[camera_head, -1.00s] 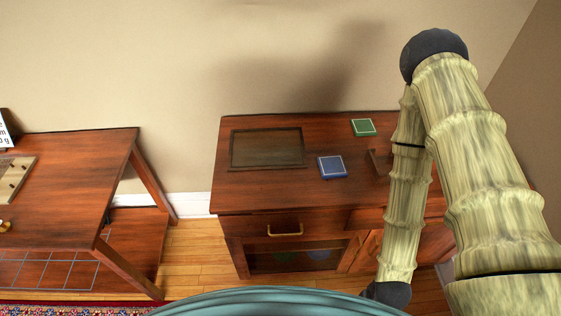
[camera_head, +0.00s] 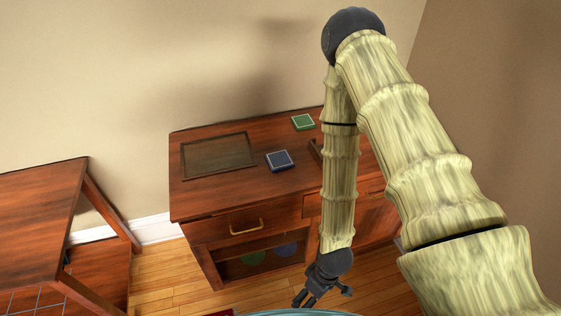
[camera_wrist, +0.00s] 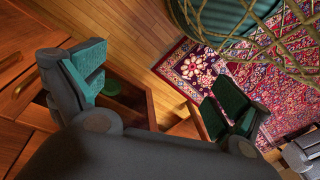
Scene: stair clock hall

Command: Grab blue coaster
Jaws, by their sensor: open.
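The green coaster (camera_head: 303,122) lies farther back on the same top. My gripper (camera_head: 322,297) hangs low in front of the cabinet, below its top and well away from the blue coaster. In the wrist view my gripper (camera_wrist: 160,95) has its teal-padded fingers spread wide with nothing between them. The blue coaster does not show in the wrist view.
The cabinet (camera_head: 215,205) has a brass-handled drawer and an open shelf with green and blue round things. A dark tray (camera_head: 218,154) sits on its top. A wooden table (camera_head: 40,215) stands at left. A patterned rug (camera_wrist: 240,75) lies on the floor.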

